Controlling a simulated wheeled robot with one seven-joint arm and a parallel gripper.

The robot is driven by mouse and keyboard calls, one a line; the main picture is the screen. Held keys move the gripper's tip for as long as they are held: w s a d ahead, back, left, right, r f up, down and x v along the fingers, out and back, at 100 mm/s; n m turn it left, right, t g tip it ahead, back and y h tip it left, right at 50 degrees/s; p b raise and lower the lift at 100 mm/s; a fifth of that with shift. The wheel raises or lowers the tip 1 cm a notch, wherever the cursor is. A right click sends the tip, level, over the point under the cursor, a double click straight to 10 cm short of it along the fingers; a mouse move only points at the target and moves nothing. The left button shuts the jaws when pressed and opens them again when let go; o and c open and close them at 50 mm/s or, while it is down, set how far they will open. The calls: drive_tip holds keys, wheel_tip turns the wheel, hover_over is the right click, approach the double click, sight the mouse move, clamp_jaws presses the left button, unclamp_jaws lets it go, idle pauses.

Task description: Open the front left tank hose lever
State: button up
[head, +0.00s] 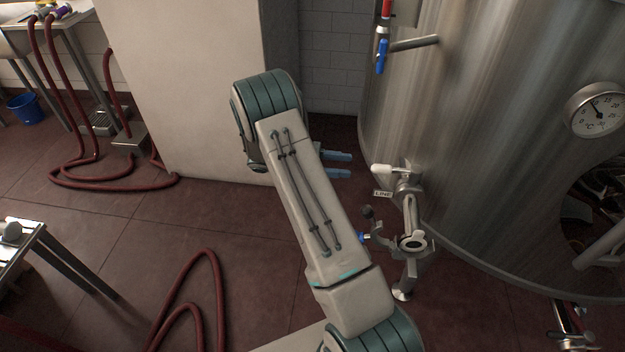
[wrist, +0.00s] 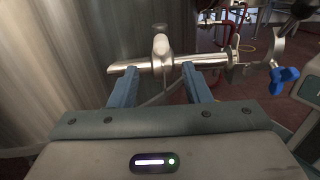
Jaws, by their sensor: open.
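The steel tank (head: 480,130) stands at the right, and its wall (wrist: 60,60) fills the left of the wrist view. A metal outlet pipe (head: 411,213) comes from its lower wall and also crosses the wrist view (wrist: 207,60). A pale lever handle (head: 382,171) sits on the valve above a "LINE" tag (head: 383,194). What looks like this lever stands upright in the wrist view (wrist: 161,46). My gripper (head: 350,165) is open, its blue fingers pointing at the valve from the left. In the wrist view the gripper (wrist: 157,68) has a finger on each side of the lever; contact cannot be told.
A clamp ring (head: 413,243) is at the pipe's outer end; a blue wing nut (wrist: 284,78) shows there in the wrist view. A red-and-blue handled valve (head: 382,50) is higher on the tank. A red hose (head: 205,270) lies on the floor left of my arm. A pale pillar (head: 185,90) stands behind.

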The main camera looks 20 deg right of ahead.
drive_tip(key=s+a+r+m+t+y+p, duration=0.5)
drive_tip(key=s+a+r+m+t+y, duration=0.5)
drive_tip(key=s+a+r+y, duration=0.4)
drive_tip(key=shift+s+a+r, duration=0.5)
drive_tip(key=shift+s+r, duration=1.1)
drive_tip(key=shift+r, duration=0.35)
drive_tip(key=shift+m+t, duration=0.3)
